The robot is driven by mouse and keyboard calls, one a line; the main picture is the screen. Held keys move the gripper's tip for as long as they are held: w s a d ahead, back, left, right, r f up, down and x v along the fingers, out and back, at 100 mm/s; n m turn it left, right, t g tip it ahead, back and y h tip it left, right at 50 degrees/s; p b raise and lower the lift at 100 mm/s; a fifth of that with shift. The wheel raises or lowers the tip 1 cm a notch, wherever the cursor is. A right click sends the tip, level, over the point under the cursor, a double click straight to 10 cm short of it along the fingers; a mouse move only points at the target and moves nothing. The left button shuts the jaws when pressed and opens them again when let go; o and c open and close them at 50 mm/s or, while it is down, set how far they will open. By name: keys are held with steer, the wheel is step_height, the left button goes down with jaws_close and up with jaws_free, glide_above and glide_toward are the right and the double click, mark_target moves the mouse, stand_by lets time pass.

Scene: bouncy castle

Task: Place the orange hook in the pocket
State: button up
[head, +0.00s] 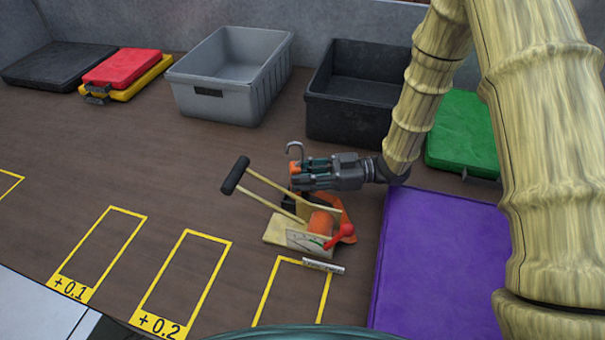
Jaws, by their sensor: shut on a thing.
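My gripper (299,177) reaches in from the right, above a wooden device. It is shut on the orange hook (294,167), whose orange body shows at the fingertips and whose grey curved metal end (294,149) sticks up above them. The fingers hide much of the hook's body. The device (277,230) has a pale wooden base, two slanted rods with a black handle (236,175), a dial plate, a round orange part (321,222) and a red pointer (340,236). I cannot clearly make out a pocket in this view.
A purple mat or case (440,260) lies right of the device. A grey bin (228,85) and a black bin (345,105) stand behind. A white marker (323,266) lies in front. Yellow-outlined boxes mark the table at front left. The middle left is clear.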

steer(key=shift+f, duration=0.4)
steer(key=o, duration=1.1)
steer(key=shift+c, duration=0.2)
steer(key=shift+r, duration=0.55)
steer(key=d+p, duration=0.1)
steer(key=d, duration=0.6)
steer(key=shift+w+d+p, duration=0.25)
steer(key=shift+w+p, duration=0.05)
steer(key=shift+p, duration=0.1)
